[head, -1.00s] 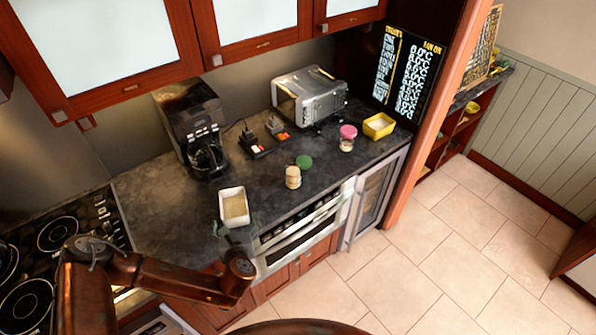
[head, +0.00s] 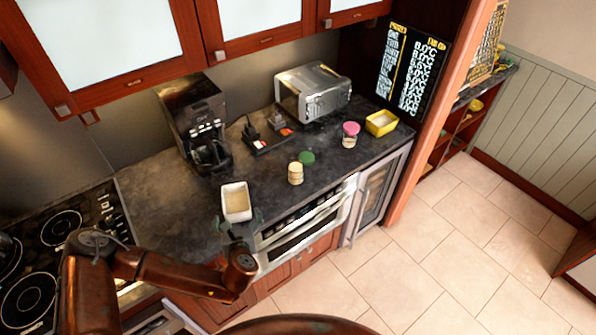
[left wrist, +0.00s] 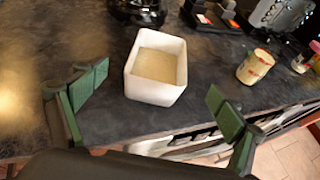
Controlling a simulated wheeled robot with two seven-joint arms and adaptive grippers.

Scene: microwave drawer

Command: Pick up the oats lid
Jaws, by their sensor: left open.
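A round green lid (head: 306,157) lies flat on the dark counter beside an open jar (head: 295,173) with pale contents. I take it for the oats lid, but no label is readable. My left gripper (head: 240,222) is open and empty at the counter's front edge, left of the jar and lid. In the left wrist view its green fingers (left wrist: 157,88) are spread in front of a white container (left wrist: 157,65). My right gripper is not in view.
The white container (head: 236,201) stands just beyond my left gripper. Behind are a coffee maker (head: 194,120), a toaster oven (head: 312,91) and small dark items with red parts (head: 270,138). A pink-lidded jar (head: 350,134) and yellow container (head: 381,123) stand right of the lid.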

